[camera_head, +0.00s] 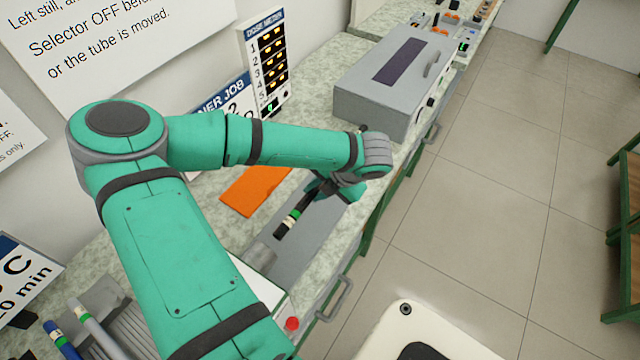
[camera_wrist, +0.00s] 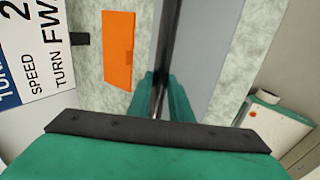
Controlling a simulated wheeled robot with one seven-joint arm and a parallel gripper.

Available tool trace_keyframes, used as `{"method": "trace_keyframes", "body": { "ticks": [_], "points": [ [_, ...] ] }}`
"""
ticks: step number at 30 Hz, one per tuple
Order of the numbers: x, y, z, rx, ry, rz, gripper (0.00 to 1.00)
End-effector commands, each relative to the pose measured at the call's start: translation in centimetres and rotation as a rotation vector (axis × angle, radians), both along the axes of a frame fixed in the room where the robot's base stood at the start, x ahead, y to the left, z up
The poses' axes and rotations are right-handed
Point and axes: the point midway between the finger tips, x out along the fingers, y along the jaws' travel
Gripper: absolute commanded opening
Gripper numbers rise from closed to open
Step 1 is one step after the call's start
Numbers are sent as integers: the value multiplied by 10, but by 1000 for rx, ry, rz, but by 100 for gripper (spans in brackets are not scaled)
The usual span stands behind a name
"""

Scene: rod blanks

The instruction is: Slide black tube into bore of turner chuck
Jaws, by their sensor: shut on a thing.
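The black tube (camera_head: 286,224) has white and green bands towards its lower end. My gripper (camera_head: 322,188) is shut on the tube near its upper part and holds it tilted above the bench. In the wrist view the fingers (camera_wrist: 166,96) close around the dark tube (camera_wrist: 169,38), which runs up out of the picture. A grey cylinder (camera_head: 261,257), apparently the turner chuck, lies just beyond the tube's banded end, with a small gap seeming to show between them. Its bore cannot be made out, and my arm hides much of the turner.
An orange sheet (camera_head: 254,190) lies on the speckled bench beside a grey plate. A large grey lidded box (camera_head: 385,85) stands farther along. A red button (camera_head: 291,323) is near the front edge. Blue and grey tubes (camera_head: 62,340) lie at lower left. Signs line the wall.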

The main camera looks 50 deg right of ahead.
Motion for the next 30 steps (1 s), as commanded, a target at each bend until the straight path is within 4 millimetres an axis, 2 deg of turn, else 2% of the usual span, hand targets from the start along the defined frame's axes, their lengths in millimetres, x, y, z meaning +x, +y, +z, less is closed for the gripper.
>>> {"method": "trace_keyframes", "body": {
  "ticks": [11, 30],
  "points": [
    [-2, 23, 0, 0, -1, 1, 0],
    [-2, 25, 0, 0, 0, 1, 0]
  ]
}}
